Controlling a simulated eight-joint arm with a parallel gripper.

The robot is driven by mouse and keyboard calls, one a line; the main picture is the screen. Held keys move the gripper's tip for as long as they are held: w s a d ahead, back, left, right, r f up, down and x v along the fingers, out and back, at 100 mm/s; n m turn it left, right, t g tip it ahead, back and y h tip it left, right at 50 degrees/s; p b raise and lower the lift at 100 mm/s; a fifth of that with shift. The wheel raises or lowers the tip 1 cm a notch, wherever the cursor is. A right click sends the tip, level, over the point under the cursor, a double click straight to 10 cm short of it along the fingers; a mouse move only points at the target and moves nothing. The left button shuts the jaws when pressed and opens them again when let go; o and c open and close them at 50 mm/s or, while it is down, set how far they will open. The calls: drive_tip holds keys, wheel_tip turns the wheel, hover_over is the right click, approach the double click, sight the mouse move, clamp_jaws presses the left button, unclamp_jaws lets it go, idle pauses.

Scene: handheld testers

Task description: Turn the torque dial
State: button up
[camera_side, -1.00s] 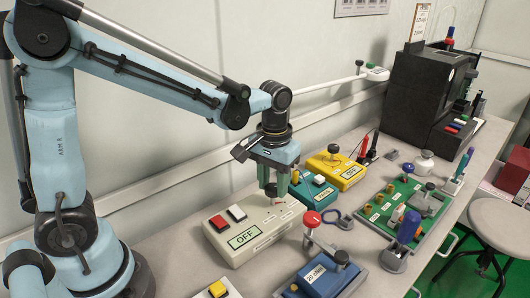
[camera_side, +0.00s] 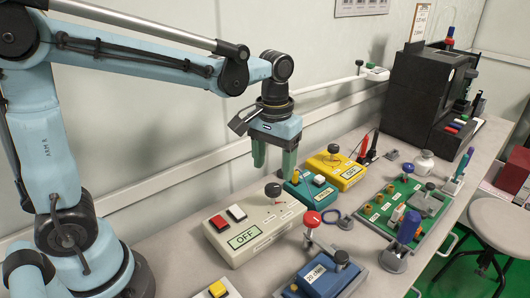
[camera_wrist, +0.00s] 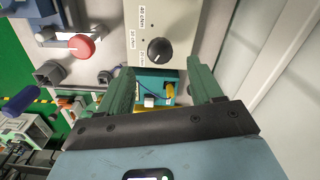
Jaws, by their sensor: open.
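The torque dial is a dark round knob (camera_side: 273,190) on the right end of a beige tester box (camera_side: 243,245). The box has a red button, a white button and a green display reading OFF.
A teal tester (camera_side: 318,192) and a yellow tester (camera_side: 340,170) stand just behind the box. A red-topped tool (camera_side: 312,220) and a blue tester (camera_side: 325,277) are in front. A green board (camera_side: 400,215) lies to the right. The space above the box is clear.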

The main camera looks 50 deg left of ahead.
wheel_tip(320, 180, up, 7)
drive_tip(key=shift+f, duration=0.15)
idle(0.4)
drive_tip(key=m+t, duration=0.3)
drive_tip(key=t, duration=0.4)
approach(269, 188)
drive_tip(key=a, duration=0.2)
drive_tip(key=s+a+f, duration=0.1)
